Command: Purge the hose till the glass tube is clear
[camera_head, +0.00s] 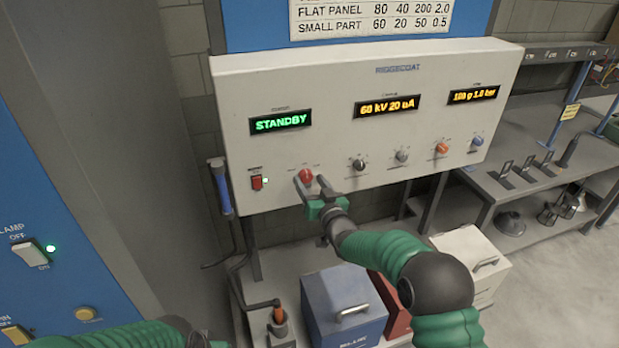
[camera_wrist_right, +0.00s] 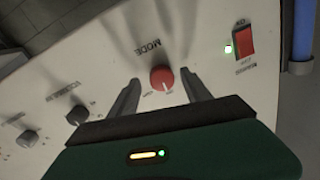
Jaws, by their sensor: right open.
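My right gripper (camera_head: 309,186) is open, its two fingers on either side of the red MODE knob (camera_head: 306,176) on the control panel. In the right wrist view the knob (camera_wrist_right: 161,77) sits between the open fingers (camera_wrist_right: 162,88); contact cannot be told. The panel's green display (camera_head: 281,122) reads STANDBY. A red switch (camera_head: 257,182) with a lit green lamp is left of the knob. A blue upright cylinder (camera_head: 222,190) hangs at the panel's left edge, with a dark hose below. I cannot make out the glass tube. My left gripper (camera_head: 205,341) is barely in view at the bottom edge.
Further knobs (camera_head: 401,157) line the panel to the right. Below stand a blue box (camera_head: 342,300), a red box and a white box (camera_head: 470,250), plus a container with an orange fitting (camera_head: 280,315). A grey bench (camera_head: 525,187) is at right. A blue cabinet (camera_head: 50,200) flanks the left.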

